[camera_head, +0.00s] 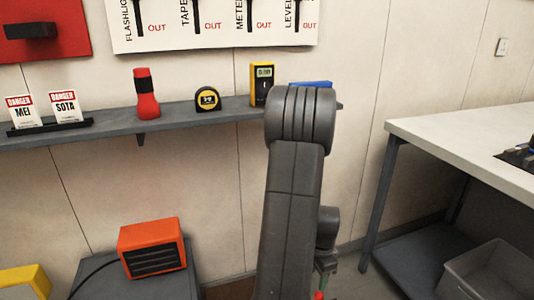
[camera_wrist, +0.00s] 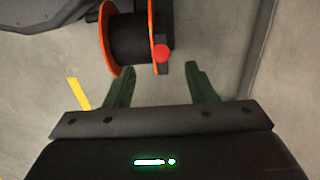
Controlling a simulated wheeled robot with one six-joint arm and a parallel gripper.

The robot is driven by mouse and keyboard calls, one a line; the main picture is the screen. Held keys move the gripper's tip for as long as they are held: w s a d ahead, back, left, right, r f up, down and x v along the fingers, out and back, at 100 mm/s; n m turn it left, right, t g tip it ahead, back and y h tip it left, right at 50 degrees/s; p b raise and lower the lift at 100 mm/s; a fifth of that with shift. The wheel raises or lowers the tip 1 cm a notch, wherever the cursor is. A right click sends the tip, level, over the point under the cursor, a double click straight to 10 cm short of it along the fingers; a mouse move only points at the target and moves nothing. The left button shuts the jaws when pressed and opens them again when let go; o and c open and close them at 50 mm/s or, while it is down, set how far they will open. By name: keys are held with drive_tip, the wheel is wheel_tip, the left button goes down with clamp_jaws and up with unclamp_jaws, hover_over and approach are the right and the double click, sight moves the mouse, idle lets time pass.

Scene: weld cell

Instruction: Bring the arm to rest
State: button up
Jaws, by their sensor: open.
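My arm (camera_head: 292,190) rises in the middle of the head view, its upper joint in front of the shelf. In the wrist view my gripper (camera_wrist: 160,68) is open, its two green fingers apart with nothing gripped between them. A spool (camera_wrist: 126,38) with orange flanges and a black core lies beyond the fingertips. A small red round thing (camera_wrist: 161,54) shows near the spool's right flange, just beyond the gap between the fingers. In the head view the gripper is mostly hidden behind the arm and cut off by the lower edge.
The wall shelf (camera_head: 190,124) holds a red flashlight (camera_head: 146,95), a tape measure (camera_head: 208,100), a yellow meter (camera_head: 261,82) and danger tags (camera_head: 65,106). An orange heater-like box (camera_head: 151,248) stands lower left. A workbench (camera_head: 470,125) and grey bin (camera_head: 490,272) are right.

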wheel_tip(320, 180, down, 12)
drive_tip(key=b, duration=0.5)
drive_tip(key=d+r+p, duration=0.1)
drive_tip(key=w+d+r, duration=0.1)
drive_tip(key=d, duration=0.1)
drive_tip(key=shift+d+r+p, duration=0.3)
drive_tip(key=shift+r+p, duration=0.05)
drive_tip(key=shift+p, duration=0.05)
drive_tip(key=d, duration=0.1)
drive_tip(key=w+d, duration=0.1)
drive_tip(key=d, duration=0.1)
drive_tip(key=d+f+b, duration=0.1)
drive_tip(key=shift+w+d, duration=0.3)
drive_tip(key=shift+w, duration=0.05)
wheel_tip(320, 180, up, 8)
drive_tip(key=p, duration=0.2)
drive_tip(key=shift+p, duration=0.4)
drive_tip(key=shift+a+f, duration=0.1)
